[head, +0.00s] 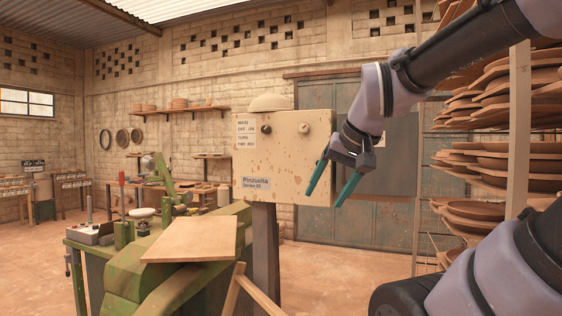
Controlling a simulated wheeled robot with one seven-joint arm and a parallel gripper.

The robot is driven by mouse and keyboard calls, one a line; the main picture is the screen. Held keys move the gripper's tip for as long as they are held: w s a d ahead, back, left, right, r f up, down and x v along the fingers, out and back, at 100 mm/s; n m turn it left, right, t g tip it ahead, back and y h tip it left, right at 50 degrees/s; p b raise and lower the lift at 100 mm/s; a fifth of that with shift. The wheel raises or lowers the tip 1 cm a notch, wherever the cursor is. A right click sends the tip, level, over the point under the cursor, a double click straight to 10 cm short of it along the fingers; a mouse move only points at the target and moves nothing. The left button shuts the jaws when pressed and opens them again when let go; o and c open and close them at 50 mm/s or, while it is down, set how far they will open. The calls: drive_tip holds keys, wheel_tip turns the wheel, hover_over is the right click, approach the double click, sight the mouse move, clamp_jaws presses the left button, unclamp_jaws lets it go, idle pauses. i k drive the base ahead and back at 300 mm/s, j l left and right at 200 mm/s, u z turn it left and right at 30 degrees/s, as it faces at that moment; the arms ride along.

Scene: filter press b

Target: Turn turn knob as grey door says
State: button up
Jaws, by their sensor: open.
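A cream, rust-spotted box (284,165) stands on a post in the middle of the head view. Its front has a dark round knob (266,129) at upper left and a pale round knob (304,128) at upper right; which one is the turn knob I cannot tell. A grey door (385,235) is in the wall behind, partly covered by the box and my arm; no writing on it is readable. My gripper (328,194) is open and empty, fingers pointing down, in front of the box's right edge and below the pale knob.
White labels (245,133) with small, hardly readable text are beside the dark knob. A green machine with a wooden board (195,240) stands in front at left. Shelves of clay plates (490,180) fill the right side. Floor is open at far left.

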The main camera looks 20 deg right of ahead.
sight(304, 128)
drive_tip(key=j+z, duration=0.25)
drive_tip(key=z, duration=0.15)
drive_tip(key=j+z, duration=0.25)
drive_tip(key=z, duration=0.15)
drive_tip(key=j+z, duration=0.25)
drive_tip(key=z, duration=0.15)
drive_tip(key=j, duration=0.4)
drive_tip(key=i, duration=0.05)
